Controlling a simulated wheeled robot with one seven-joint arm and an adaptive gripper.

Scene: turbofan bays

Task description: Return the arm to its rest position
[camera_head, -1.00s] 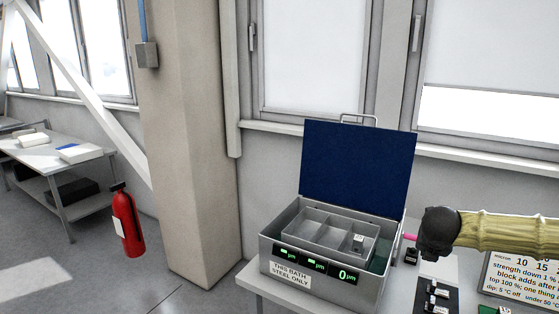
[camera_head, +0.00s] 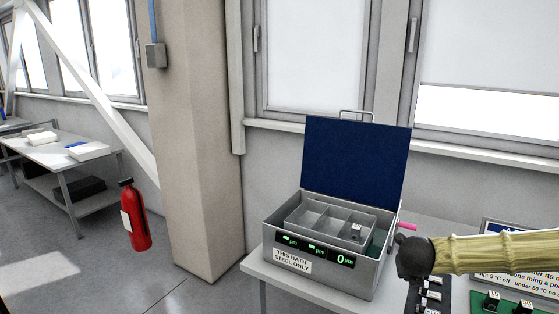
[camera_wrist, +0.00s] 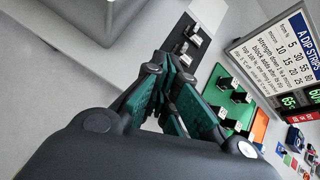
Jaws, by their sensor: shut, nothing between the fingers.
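My gripper (camera_head: 413,260) is at the end of my arm, in front of the right side of the open metal box. The dark end of my arm hides its fingers in the head view. In the wrist view my gripper (camera_wrist: 163,76) shows dark green pads on its fingers. It is shut and empty, pointing toward a black strip (camera_wrist: 186,42) with small blocks on the bench.
The metal bath box (camera_head: 322,262), with a blue lid (camera_head: 354,160) raised, stands on the bench left of my arm. A green board (camera_wrist: 228,98) with blocks and a sign (camera_wrist: 282,50) stand at right. A red fire extinguisher (camera_head: 135,216) and a pillar (camera_head: 196,140) are at left.

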